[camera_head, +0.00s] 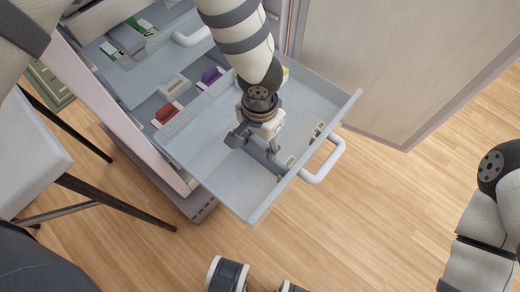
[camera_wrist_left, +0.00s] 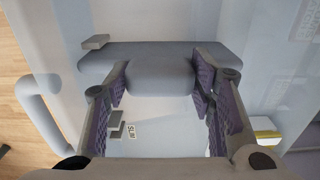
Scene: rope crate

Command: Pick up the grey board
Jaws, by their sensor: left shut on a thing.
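The grey board (camera_head: 262,158) is a dark grey, bar-like piece in the front part of an open pale blue drawer (camera_head: 205,160). My left gripper (camera_head: 267,143) reaches down into the drawer from above and is shut on the board. In the left wrist view the board's rounded grey body (camera_wrist_left: 160,75) sits between the two purple-padded fingers, and its wider part extends beyond them. I cannot tell whether the board touches the drawer floor. Part of it is hidden by the gripper.
The drawer has a white handle (camera_head: 325,160) at its front. Red (camera_head: 167,113) and purple (camera_head: 211,75) items lie in the drawer unit behind. A white chair seat (camera_head: 28,155) with dark legs stands at the left. Wooden floor (camera_head: 375,215) is clear in front.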

